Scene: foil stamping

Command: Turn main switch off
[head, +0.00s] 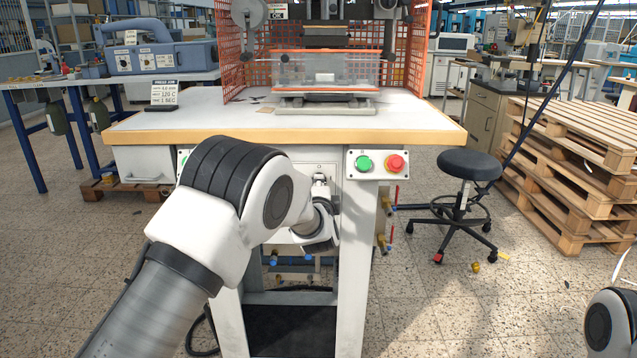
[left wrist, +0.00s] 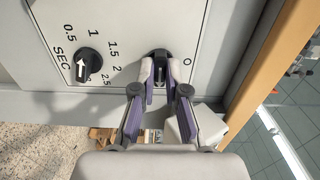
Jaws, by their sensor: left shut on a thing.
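The main switch (left wrist: 160,58) is a small black rotary knob on the pale grey panel (left wrist: 120,20), with an "O" mark to its right in the left wrist view. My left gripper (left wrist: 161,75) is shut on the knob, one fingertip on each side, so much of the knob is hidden. In the head view my left gripper (head: 320,183) reaches the front of the machine under the tabletop; the switch cannot be made out there. My right gripper is out of view; only part of my right arm shows at the lower right.
A black timer knob (left wrist: 88,65) with a SEC scale sits left of the switch. A box with a green button (head: 364,163) and a red button (head: 395,163) is right of my gripper. The wooden tabletop edge (head: 420,142) overhangs. A stool (head: 468,165) and pallets (head: 560,150) stand right.

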